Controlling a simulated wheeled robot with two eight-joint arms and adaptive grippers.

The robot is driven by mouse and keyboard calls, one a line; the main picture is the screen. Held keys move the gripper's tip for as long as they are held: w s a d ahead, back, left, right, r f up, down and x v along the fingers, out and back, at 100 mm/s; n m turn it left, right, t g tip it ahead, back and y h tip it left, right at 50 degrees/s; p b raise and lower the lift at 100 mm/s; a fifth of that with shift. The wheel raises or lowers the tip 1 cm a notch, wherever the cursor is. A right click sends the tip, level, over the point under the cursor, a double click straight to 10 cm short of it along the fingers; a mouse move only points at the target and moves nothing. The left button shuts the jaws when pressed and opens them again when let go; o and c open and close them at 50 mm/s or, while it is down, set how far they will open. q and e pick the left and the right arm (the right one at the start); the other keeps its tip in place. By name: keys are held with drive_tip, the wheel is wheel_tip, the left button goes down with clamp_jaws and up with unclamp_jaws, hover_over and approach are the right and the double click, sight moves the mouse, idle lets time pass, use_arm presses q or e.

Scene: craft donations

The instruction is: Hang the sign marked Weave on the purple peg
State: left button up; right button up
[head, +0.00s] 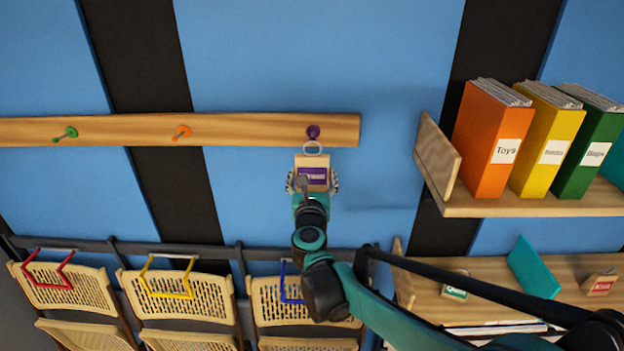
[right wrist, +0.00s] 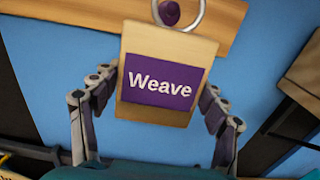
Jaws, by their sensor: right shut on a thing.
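The Weave sign (head: 312,162) is a small wooden board with a purple label and a metal ring on top. It also shows large in the right wrist view (right wrist: 164,77). My right gripper (head: 313,182) is shut on the sign, with one finger at each side edge. The purple peg (head: 313,131) is at the right end of the wooden rail (head: 245,130). My left gripper is not in view.
The rail also bears an orange peg (head: 182,132) and a green peg (head: 66,133). A shelf (head: 540,203) with binders is at the right. A lower shelf (head: 405,287) holds small signs marked Quilt and Knit. Folding chairs (head: 180,298) hang below the rail.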

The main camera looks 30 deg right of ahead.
drive_tip(key=shift+f+b+x, duration=0.1)
drive_tip(key=shift+b+x, duration=0.15)
drive_tip(key=shift+x, duration=0.85)
drive_tip(key=shift+f+b+x, duration=0.15)
drive_tip(key=shift+b+x, duration=0.05)
drive_tip(key=shift+x, duration=0.9)
drive_tip(key=shift+w+d+f+b, duration=0.2)
drive_tip(key=shift+w+d+b, duration=0.15)
drive_tip(key=shift+w, duration=0.3)
drive_tip(key=shift+w+d+f+b, duration=0.25)
drive_tip(key=shift+w+d, duration=0.15)
drive_tip(key=shift+w, duration=0.2)
drive_tip(key=shift+w+d+f+b, duration=0.25)
drive_tip(key=shift+w+d, duration=0.15)
drive_tip(key=shift+w, duration=0.25)
drive_tip(key=shift+r, duration=0.1)
drive_tip(key=o, duration=1.2)
drive_tip(key=shift+c, duration=0.2)
